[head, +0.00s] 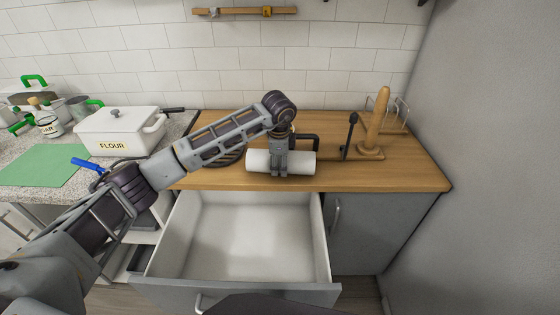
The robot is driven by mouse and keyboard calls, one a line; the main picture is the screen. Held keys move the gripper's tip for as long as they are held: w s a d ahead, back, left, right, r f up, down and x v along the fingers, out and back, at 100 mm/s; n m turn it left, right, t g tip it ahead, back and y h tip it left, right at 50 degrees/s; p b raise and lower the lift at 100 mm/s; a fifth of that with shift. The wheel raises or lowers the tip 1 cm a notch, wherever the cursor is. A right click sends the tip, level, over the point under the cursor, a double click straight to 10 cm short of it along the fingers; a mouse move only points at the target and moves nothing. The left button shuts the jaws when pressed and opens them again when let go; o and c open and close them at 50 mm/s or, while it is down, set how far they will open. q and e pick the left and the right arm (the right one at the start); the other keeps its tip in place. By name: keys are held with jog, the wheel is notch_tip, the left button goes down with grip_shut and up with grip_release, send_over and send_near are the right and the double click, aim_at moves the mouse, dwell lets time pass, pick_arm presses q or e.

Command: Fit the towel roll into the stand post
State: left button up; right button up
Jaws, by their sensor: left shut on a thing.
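The white towel roll (261,162) lies on its side, level, at the front part of the wooden counter. My left gripper (281,172) is shut on the middle of the roll from above, and its fingers hide part of it. I cannot tell whether the roll touches the counter. The wooden stand post (377,118) rises from a round base (370,153) at the right of the counter. The post leans slightly in the picture and is bare. The roll is to the left of the post, apart from it. My right gripper is not in view.
A dark tap-like fixture (350,135) stands between roll and post. A wire rack (398,112) is behind the post. An empty white drawer (245,235) is open below the wooden counter (415,170). A white flour box (118,130) and green mat (45,165) are at left.

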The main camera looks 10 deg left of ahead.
pick_arm(q)
jog(key=o, duration=0.8)
jog(key=shift+c, duration=0.2)
jog(key=shift+o, duration=1.6)
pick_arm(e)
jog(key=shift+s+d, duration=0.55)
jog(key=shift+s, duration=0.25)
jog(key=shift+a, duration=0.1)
